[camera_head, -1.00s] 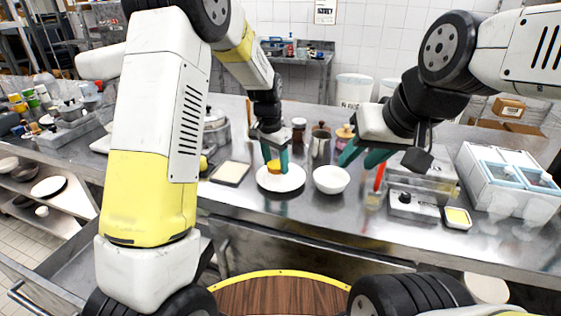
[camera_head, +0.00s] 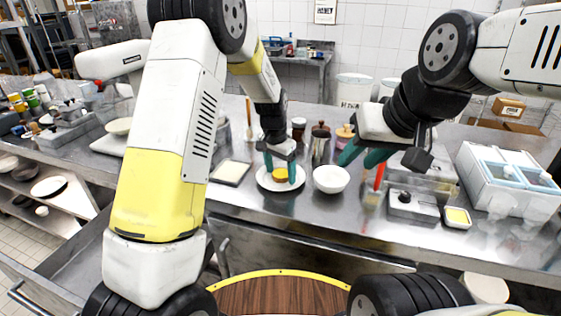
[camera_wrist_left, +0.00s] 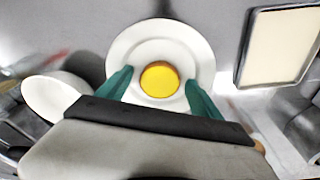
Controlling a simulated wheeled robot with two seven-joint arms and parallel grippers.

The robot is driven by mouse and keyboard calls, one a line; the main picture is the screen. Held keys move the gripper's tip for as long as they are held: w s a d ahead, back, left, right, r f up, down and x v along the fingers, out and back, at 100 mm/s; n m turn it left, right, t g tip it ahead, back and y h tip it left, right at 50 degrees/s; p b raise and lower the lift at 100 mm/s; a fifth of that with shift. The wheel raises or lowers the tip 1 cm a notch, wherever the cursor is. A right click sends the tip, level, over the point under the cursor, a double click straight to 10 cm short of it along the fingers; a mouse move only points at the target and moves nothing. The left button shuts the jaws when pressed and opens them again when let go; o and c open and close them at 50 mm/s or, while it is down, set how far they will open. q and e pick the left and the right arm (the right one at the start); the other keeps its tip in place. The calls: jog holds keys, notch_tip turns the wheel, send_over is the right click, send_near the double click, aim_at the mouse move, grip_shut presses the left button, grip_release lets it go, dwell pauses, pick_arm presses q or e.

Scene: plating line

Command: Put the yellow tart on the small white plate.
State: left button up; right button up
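The yellow tart (camera_head: 280,175) rests on the white plate (camera_head: 266,185) on the steel counter. In the left wrist view the tart (camera_wrist_left: 160,79) sits near the middle of the plate (camera_wrist_left: 196,48). My left gripper (camera_head: 281,170) is over the plate with its green fingers apart on either side of the tart. In the left wrist view the fingers (camera_wrist_left: 158,90) show clear gaps to the tart. My right gripper (camera_head: 362,156) is above the counter to the right, fingers apart, with nothing seen between them.
A white bowl (camera_head: 331,180) stands close to the right of the plate. A shallow tray (camera_head: 231,172) lies to its left. Jars and a metal shaker (camera_head: 320,143) stand behind. A small grey box (camera_head: 412,205) and a white bin unit (camera_head: 513,180) are at right.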

aim_at(277, 176)
pick_arm(q)
jog(key=shift+r, duration=0.1)
jog(key=s+a+r+n+t, duration=0.1)
jog(key=s+a+r, duration=0.25)
jog(key=r, duration=0.65)
jog(key=s+a+r+n, duration=0.1)
jog(key=s+a+r, duration=0.25)
jog(key=r, duration=0.55)
jog(key=s+a+r+n+t, duration=0.1)
jog(key=s+a, duration=0.1)
jog(key=s, duration=0.5)
jog(key=s+a+r+n+t, duration=0.1)
jog(key=s+a+n, duration=0.1)
jog(key=s, duration=0.5)
jog(key=s+a+r+n+t+h, duration=0.1)
jog(key=s+a+r+n, duration=0.1)
jog(key=s, duration=0.5)
jog(key=shift+s+a+t, duration=0.15)
jog(key=shift+a+t, duration=0.25)
jog(key=shift+a, duration=0.15)
jog(key=shift+r, duration=0.1)
